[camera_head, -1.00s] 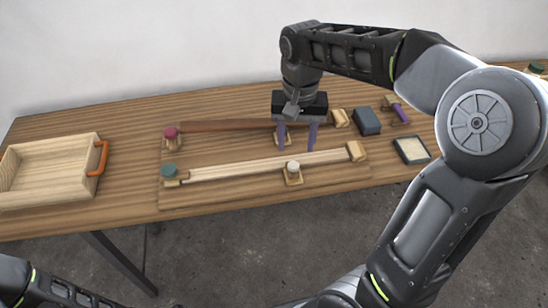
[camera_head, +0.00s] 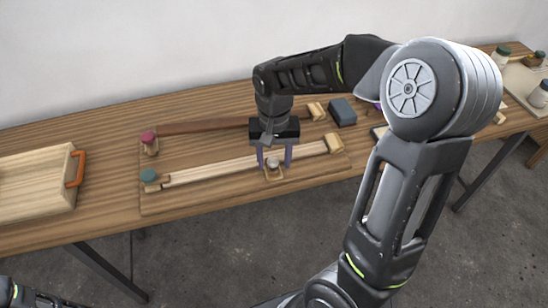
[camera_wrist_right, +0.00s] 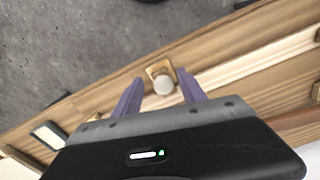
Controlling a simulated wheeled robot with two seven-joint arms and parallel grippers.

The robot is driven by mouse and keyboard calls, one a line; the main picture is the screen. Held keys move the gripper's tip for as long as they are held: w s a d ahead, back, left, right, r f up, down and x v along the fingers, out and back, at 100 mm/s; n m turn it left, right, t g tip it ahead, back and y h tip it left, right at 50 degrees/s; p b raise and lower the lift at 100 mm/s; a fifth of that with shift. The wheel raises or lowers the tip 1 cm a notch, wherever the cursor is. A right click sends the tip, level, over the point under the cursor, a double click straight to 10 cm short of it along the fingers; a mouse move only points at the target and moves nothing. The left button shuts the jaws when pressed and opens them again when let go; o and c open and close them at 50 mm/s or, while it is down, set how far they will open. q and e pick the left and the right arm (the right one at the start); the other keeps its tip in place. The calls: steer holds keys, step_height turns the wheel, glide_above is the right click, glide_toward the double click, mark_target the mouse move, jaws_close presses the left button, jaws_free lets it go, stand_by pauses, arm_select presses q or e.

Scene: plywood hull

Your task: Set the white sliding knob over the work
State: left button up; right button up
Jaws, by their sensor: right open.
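The white sliding knob (camera_head: 272,162) sits on a small wooden slider at the front edge of the light wooden strip (camera_head: 225,168). My right gripper (camera_head: 274,163) is open above the knob, with its purple fingers on either side of it. In the right wrist view the knob (camera_wrist_right: 164,84) shows between the spread fingertips (camera_wrist_right: 163,88); I cannot tell whether they touch it. My left arm (camera_head: 35,295) shows only at the bottom left corner; its gripper is out of view.
A green knob (camera_head: 148,175) and a red knob (camera_head: 148,138) stand at the left ends of the strips. A dark block (camera_head: 342,112) lies behind on the right.

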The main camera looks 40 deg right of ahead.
steer(key=shift+c, duration=0.2)
steer(key=c, duration=0.8)
jaws_close()
steer(key=shift+d, duration=0.1)
stand_by(0.3)
